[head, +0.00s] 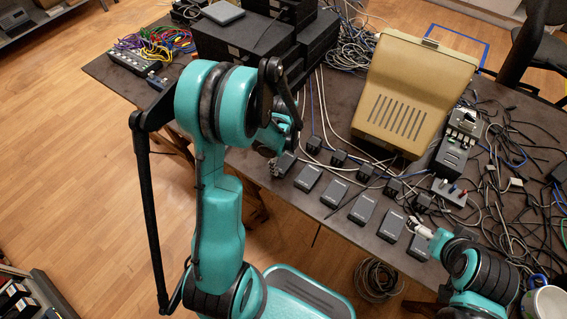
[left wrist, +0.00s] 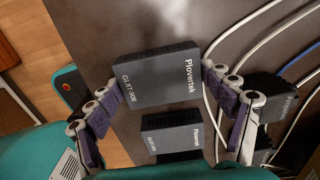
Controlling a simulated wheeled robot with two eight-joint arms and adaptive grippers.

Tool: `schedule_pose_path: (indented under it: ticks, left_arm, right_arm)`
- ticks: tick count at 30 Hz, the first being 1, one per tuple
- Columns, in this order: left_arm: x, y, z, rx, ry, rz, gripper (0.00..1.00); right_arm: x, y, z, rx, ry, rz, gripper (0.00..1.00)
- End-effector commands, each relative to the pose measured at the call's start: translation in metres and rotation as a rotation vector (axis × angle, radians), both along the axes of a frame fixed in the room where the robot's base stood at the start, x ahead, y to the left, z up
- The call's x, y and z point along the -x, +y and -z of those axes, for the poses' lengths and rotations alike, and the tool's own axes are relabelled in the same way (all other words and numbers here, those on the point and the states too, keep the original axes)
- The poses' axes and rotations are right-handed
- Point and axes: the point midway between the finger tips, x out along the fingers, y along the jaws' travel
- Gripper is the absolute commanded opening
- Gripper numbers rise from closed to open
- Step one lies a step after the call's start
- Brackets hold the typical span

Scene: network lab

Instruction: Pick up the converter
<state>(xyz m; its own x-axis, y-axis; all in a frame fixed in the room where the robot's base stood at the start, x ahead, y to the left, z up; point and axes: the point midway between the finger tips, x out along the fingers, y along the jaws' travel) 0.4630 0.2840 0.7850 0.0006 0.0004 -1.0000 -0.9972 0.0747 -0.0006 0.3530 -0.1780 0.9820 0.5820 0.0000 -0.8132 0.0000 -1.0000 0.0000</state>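The converter (left wrist: 158,76), a flat dark box lettered Plovertek, lies between the two finger pads of my left gripper (left wrist: 160,77) in the left wrist view. The pads meet its two short sides. It looks nearer to the camera than the similar box beside it, but I cannot tell whether it clears the table. In the head view the converter (head: 285,164) is at the left end of a row of dark boxes, with my left gripper (head: 277,160) at it, partly hidden by the arm. My right gripper (head: 421,229) is by the row's right end; its opening is unclear.
A similar dark box (left wrist: 170,136) is close beside the converter. Several more, such as one (head: 335,194), line the table's (head: 240,163) front edge. Black adapters (head: 338,158) and cables stand behind them. A beige case (head: 415,90) is further back. Tangled cables cover the right side.

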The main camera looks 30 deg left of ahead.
Motion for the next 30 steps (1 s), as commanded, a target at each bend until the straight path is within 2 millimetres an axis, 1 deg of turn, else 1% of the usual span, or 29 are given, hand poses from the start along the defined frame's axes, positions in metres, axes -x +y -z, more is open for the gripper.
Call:
schedule_pose_path:
  ticks: [1, 2, 3, 11, 14, 17, 20, 23, 26, 30]
  left_arm:
    - [0.0, 0.0, 0.0, 0.0, 0.0, 0.0, 0.58]
    - [0.0, 0.0, 0.0, 0.0, 0.0, 0.0, 0.5]
    - [0.0, 0.0, 0.0, 0.0, 0.0, 0.0, 0.39]
    - [0.0, 0.0, 0.0, 0.0, 0.001, 0.0, 0.39]
    - [0.0, 0.0, -0.003, 0.0, 0.001, 0.0, 0.39]
    - [0.0, 0.0, -0.011, 0.0, 0.0, 0.0, 0.39]
    - [0.0, 0.0, -0.025, 0.0, 0.0, 0.0, 0.39]
    - [0.0, 0.0, -0.045, 0.0, 0.0, 0.0, 0.39]
    - [0.002, -0.023, -0.057, 0.0, 0.0, 0.007, 0.39]
    - [0.005, -0.057, -0.078, 0.0, 0.0, 0.007, 0.39]
  right_arm:
    - [0.0, 0.0, 0.0, 0.0, 0.0, 0.0, 1.0]
    - [0.0, 0.0, 0.0, 0.0, 0.0, 0.0, 1.0]
    - [0.0, 0.0, 0.0, 0.0, 0.0, 0.0, 1.0]
    - [0.0, 0.0, 0.0, 0.0, 0.0, 0.0, 1.0]
    - [0.0, 0.0, -0.002, 0.0, 0.0, 0.0, 1.0]
    - [0.0, 0.0, -0.006, 0.0, 0.0, 0.0, 1.0]
    - [0.0, 0.0, -0.013, 0.0, 0.0, 0.0, 1.0]
    - [0.0, 0.0, -0.024, 0.0, 0.0, 0.0, 1.0]
    - [0.0, 0.0, -0.031, 0.0, 0.0, 0.0, 1.0]
    - [0.0, 0.0, -0.043, 0.0, 0.0, 0.0, 1.0]
